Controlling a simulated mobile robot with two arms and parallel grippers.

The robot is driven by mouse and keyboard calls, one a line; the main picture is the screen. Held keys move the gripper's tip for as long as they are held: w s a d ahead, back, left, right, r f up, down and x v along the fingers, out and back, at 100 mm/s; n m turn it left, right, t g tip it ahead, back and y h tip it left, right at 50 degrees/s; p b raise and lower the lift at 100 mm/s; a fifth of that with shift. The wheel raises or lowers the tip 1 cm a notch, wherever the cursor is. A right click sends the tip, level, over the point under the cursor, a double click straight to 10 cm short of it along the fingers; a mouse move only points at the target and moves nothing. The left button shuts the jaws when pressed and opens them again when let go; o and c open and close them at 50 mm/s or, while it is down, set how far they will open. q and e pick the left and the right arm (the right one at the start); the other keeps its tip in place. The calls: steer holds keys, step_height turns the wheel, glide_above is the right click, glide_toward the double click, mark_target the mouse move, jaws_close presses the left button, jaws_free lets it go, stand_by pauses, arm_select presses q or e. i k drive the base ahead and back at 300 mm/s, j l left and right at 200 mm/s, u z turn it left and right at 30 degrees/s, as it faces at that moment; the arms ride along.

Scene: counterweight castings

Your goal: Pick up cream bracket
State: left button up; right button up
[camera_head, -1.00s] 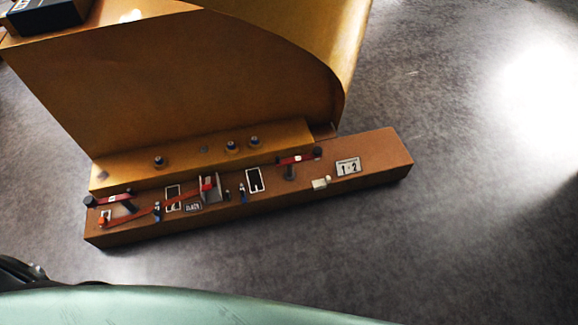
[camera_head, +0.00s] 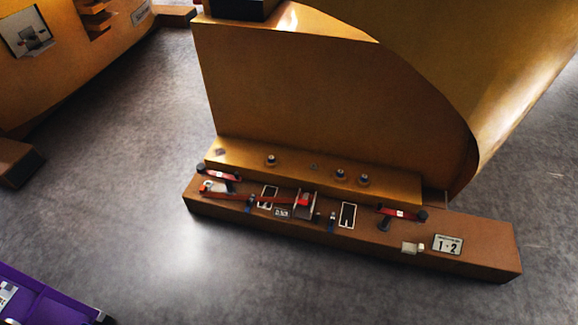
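A small cream block-like piece (camera_head: 409,248), which looks like the cream bracket, sits on the front right part of the long brown ledge (camera_head: 480,262). Neither of my grippers is in view, and nothing is touching the cream piece.
Red-handled parts (camera_head: 402,213), a grey clamp-like part (camera_head: 304,204) and white-framed dark plates (camera_head: 347,215) crowd the ledge. A tall ochre casting (camera_head: 330,90) rises behind. A purple object (camera_head: 45,300) is at lower left. Grey floor in front is clear.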

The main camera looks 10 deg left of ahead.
mark_target(409, 248)
steer(key=z, duration=1.15)
